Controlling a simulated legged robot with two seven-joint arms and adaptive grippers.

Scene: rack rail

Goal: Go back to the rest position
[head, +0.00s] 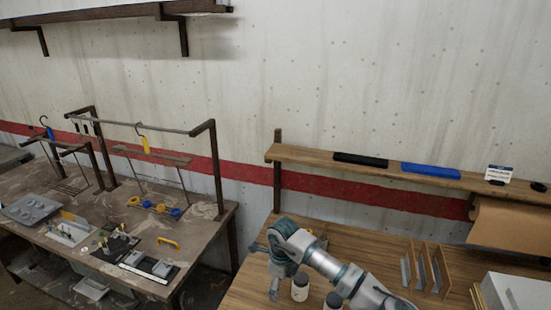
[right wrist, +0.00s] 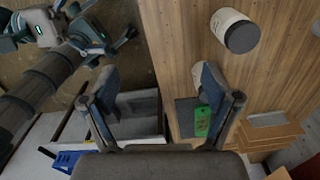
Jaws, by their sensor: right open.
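My right gripper (head: 262,270) is over the wooden workbench on the right in the head view, its arm reaching in from the lower right. In the right wrist view the right gripper (right wrist: 158,78) has its two fingers wide apart, with nothing held between them. Beyond the fingers are a grey bin-like shape and a green item (right wrist: 202,121), apart from the grip as far as I can tell. My left gripper does not show in the head view. Dark and teal parts of my own body show at the upper left of the right wrist view.
White jars (head: 300,287) stand on the bench close beside the right gripper. Wooden dividers (head: 430,268) and a white box (head: 518,292) are to the right. A wall shelf (head: 335,164) holds a blue box (head: 430,171). A hook rail (head: 150,128) stands on the left table.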

